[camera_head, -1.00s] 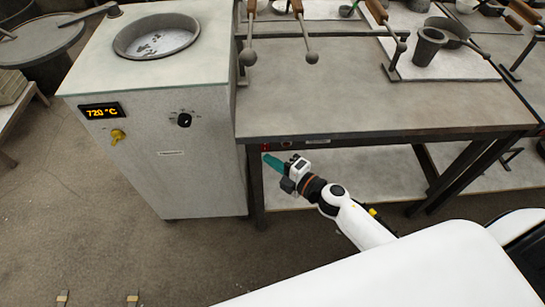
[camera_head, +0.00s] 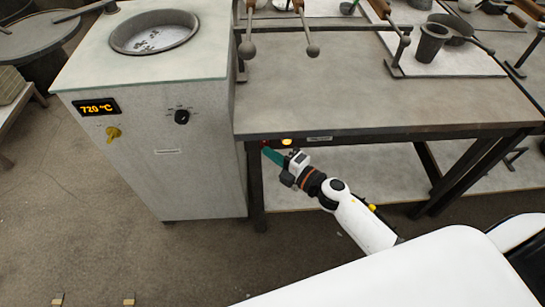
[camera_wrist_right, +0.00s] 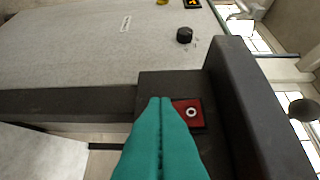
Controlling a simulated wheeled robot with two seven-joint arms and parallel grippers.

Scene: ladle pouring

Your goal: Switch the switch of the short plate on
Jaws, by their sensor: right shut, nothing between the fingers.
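The short plate's switch shows in the wrist view as a red square (camera_wrist_right: 190,113) with a pale ring, set on the dark front rail under the worktable. In the head view it is a small red spot (camera_head: 265,144) near the table's left leg. A small lamp (camera_head: 286,142) just right of it glows orange-yellow. My right gripper (camera_head: 268,153) has teal fingers, shut and empty, with the tips at the switch. In the wrist view the fingertips (camera_wrist_right: 160,102) overlap the left edge of the red square; I cannot tell whether they touch it. My left gripper is out of view.
The furnace (camera_head: 155,160) with a 720 °C display (camera_head: 97,106) stands left of the worktable (camera_head: 330,95). Ladles hang over the table's back edge, and a dark cup (camera_head: 431,43) stands at the right. A lower shelf (camera_head: 345,180) lies under the tabletop.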

